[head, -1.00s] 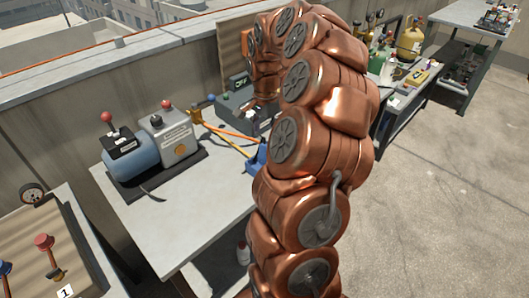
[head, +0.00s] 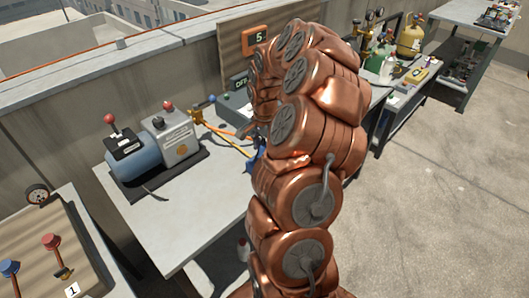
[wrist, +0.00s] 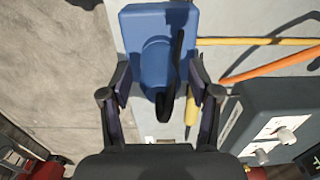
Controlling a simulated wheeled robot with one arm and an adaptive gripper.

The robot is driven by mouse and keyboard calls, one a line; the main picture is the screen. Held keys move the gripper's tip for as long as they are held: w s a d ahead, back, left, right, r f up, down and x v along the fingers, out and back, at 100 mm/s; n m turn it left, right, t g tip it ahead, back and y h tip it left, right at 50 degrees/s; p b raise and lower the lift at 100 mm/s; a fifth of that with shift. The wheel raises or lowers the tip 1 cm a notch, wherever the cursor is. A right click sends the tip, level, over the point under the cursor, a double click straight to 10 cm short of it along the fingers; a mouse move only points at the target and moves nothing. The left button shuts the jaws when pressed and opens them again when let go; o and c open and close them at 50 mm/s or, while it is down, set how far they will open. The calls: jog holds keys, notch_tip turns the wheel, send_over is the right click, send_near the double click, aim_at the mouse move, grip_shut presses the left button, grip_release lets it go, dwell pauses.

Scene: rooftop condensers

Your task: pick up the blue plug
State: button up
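A blue blocky thing (wrist: 150,22) with a rounded raised middle and a black strap-like part lies on the bench below my gripper in the wrist view. I cannot tell for sure whether it is the blue plug or a holder. In the head view a bit of blue (head: 256,161) shows at the left side of my arm, mostly hidden. My gripper (wrist: 158,82) is open, its two dark fingers apart on either side of the near end of the blue thing. I cannot tell whether they touch it. In the head view my arm hides the gripper.
A blue-and-grey pump (head: 138,165) with red knobs stands on the grey bench (head: 190,222). A grey box with pale knobs (wrist: 270,115) is close to my gripper's right. Yellow and orange hoses (wrist: 265,64) run beside the blue thing. An orange display (head: 257,38) stands behind.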

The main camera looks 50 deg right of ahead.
jog(key=c, duration=1)
jog(key=shift+r, duration=0.15)
